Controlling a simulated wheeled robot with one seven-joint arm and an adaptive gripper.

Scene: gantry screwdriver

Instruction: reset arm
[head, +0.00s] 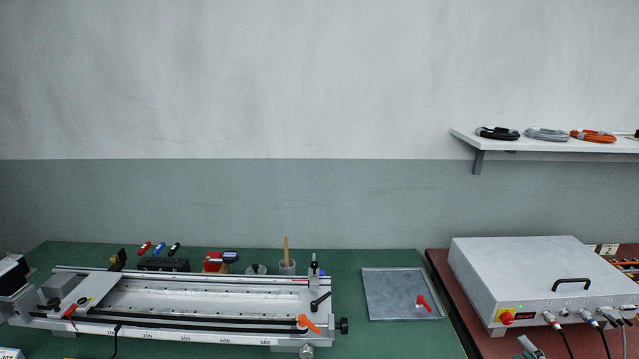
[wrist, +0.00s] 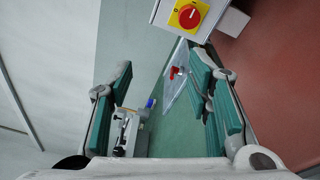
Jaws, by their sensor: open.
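A silver control box (head: 525,275) with a red knob (head: 506,317) and cables stands on a red-brown surface at the right. A white shelf (head: 560,145) with coiled cables is above. Green bench around the tray is clear.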

